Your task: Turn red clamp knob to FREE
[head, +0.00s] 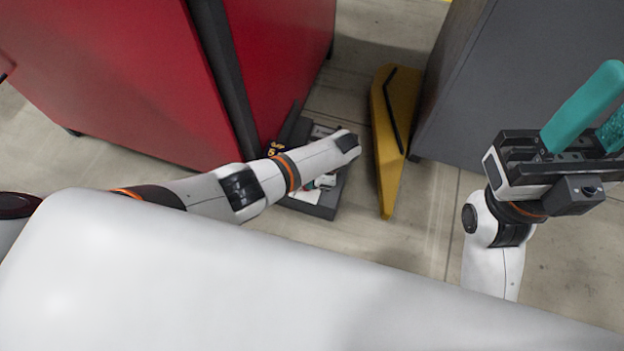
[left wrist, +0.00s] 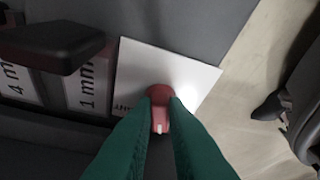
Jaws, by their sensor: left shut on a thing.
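In the left wrist view the red clamp knob (left wrist: 160,116) stands on a white plate (left wrist: 140,65). A short white mark shows at its lower end. My left gripper (left wrist: 160,98) has its two teal fingers on either side of the knob, shut on it. Lettering on the plate is mostly hidden by the fingers, and I cannot read FREE.
A dark reddish block (left wrist: 50,45) and labels reading "4 m" and "1 mm" (left wrist: 88,82) lie left of the plate. A red cabinet (head: 110,80), a yellow panel (head: 384,150) and a grey cabinet (head: 530,70) surround the dark unit. Bare floor (head: 400,235) shows in front.

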